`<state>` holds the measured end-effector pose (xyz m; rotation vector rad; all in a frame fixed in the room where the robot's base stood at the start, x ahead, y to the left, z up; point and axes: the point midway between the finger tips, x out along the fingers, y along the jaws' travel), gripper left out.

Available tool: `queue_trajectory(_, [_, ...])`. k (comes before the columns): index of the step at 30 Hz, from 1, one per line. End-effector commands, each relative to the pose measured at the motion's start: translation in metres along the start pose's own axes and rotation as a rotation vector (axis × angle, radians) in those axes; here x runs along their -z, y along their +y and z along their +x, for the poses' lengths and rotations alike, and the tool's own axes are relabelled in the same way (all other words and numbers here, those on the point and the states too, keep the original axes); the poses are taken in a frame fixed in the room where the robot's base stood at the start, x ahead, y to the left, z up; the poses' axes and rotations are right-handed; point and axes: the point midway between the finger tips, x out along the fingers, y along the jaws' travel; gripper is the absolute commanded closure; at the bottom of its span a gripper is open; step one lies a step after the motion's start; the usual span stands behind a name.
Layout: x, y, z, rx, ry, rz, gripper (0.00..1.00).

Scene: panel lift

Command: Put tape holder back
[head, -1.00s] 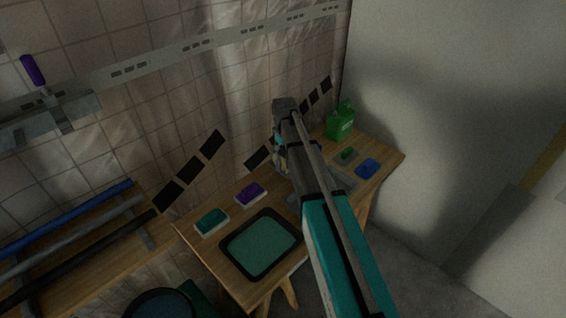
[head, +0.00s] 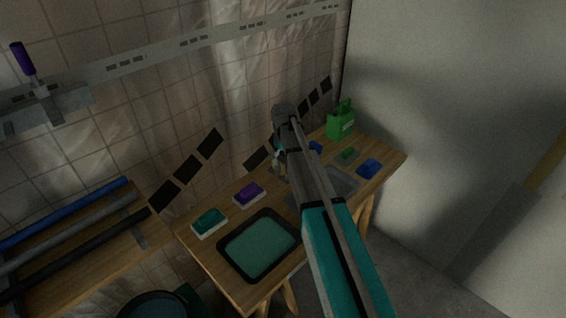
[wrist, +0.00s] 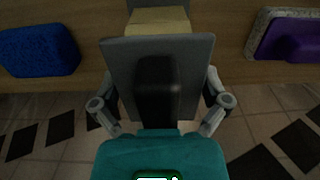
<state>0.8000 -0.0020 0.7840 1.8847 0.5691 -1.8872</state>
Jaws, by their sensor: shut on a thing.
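The tape holder (wrist: 192,62) shows in the wrist view as a grey plate with a black upright part in front and a tan roll (wrist: 158,20) behind. My gripper (wrist: 160,100) is shut on it, with one finger at each side. In the head view my gripper (head: 280,160) is over the back part of the wooden workbench (head: 200,255), close to the tiled wall. There my arm hides most of the tape holder, and I cannot tell whether it touches the bench.
A purple sponge-like block (head: 249,194), a teal one (head: 209,222) and a black-rimmed tray (head: 258,246) lie on the left part of the bench. A green container (head: 341,119), a small green block (head: 348,154) and a blue block (head: 369,169) are on the right.

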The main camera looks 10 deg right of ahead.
Motion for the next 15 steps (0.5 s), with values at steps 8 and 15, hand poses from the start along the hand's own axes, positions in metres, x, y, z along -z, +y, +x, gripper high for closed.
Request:
queue_trajectory(8, [0.0002, -0.0004, 0.0016, 0.000, 0.000, -0.001, 0.54])
queue_trajectory(15, [0.0004, -0.0006, 0.0030, 0.000, 0.000, -0.001, 0.00])
